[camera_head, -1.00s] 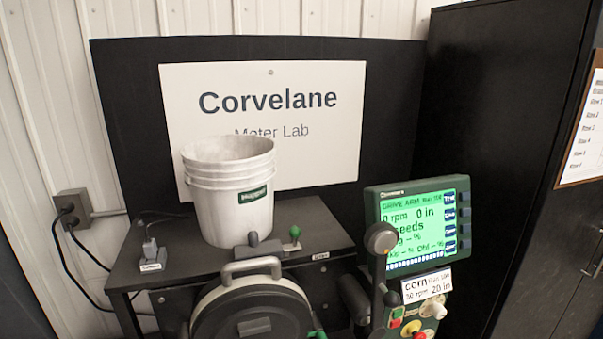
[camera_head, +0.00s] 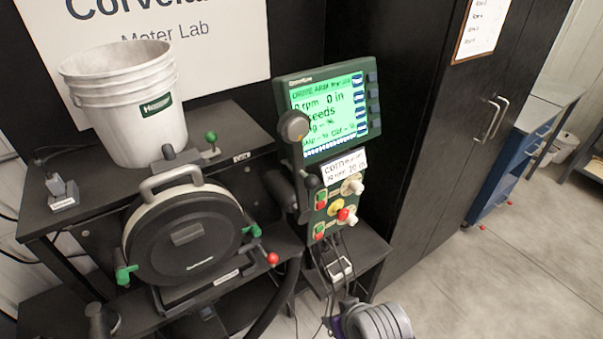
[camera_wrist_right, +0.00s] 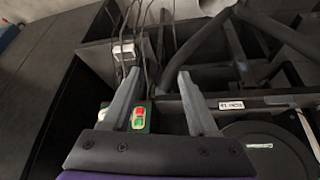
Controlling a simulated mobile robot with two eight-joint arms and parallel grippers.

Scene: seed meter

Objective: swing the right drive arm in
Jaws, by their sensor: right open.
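The seed meter (camera_head: 186,237) is a round dark housing with a grey handle on top, on a black stand. To its right, a dark arm (camera_head: 281,190) stands beside the control box, below a grey round knob (camera_head: 293,126); I take this arm as the right drive arm, but its joint is unclear. In the right wrist view, my right gripper (camera_wrist_right: 160,98) is open and empty, with the meter's edge (camera_wrist_right: 262,150) at lower right and dark bars (camera_wrist_right: 283,36) at upper right. Part of my right arm shows at the bottom of the head view. My left gripper is out of view.
The control box (camera_head: 318,214) carries a lit green screen (camera_head: 329,110), buttons and knobs; its red-green switch shows in the wrist view (camera_wrist_right: 138,117). Cables hang below it. A white bucket (camera_head: 130,110) stands behind the meter. A black cabinet (camera_head: 435,130) and open floor lie right.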

